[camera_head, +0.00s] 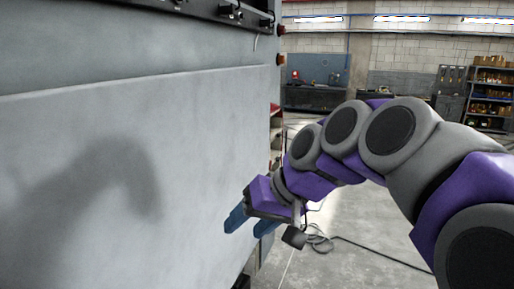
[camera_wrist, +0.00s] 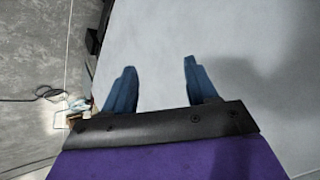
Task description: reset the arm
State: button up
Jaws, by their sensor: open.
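My gripper (camera_head: 252,225) has blue fingers and hangs at the end of my purple and grey arm, low in front of the large grey panel (camera_head: 150,130) in the head view. In the wrist view my gripper (camera_wrist: 160,85) shows its two fingers spread apart with nothing between them. The pale panel (camera_wrist: 230,35) fills the space beyond the fingertips. I cannot tell how far the fingertips are from it. My arm is bent and casts a shadow on the panel.
A cable (camera_head: 350,243) lies on the concrete floor right of the panel. A workbench (camera_head: 315,97) and shelves (camera_head: 490,95) stand far back against the wall. Open floor lies between them and the panel. Dark fittings (camera_head: 230,10) run along the panel's top.

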jog(key=s+d+f+m+g+h+b, duration=0.1)
jog(key=s+d+f+h+b, duration=0.1)
jog(key=s+d+f, duration=0.3)
jog(key=s+d+f+m+g+h+b, duration=0.1)
jog(key=s+d+f, duration=0.4)
jog(key=s+f, duration=0.7)
jog(key=s+d+f+m+g+h+b, duration=0.1)
jog(key=s+d+f+g+h+b, duration=0.1)
jog(key=s+f, duration=0.7)
jog(key=d+f+h+b, duration=0.1)
jog(key=d+f+h, duration=0.1)
jog(key=d+f, duration=0.1)
jog(key=shift+d+f+g, duration=0.25)
jog(key=shift+f+g, duration=0.15)
jog(key=shift+f, duration=0.25)
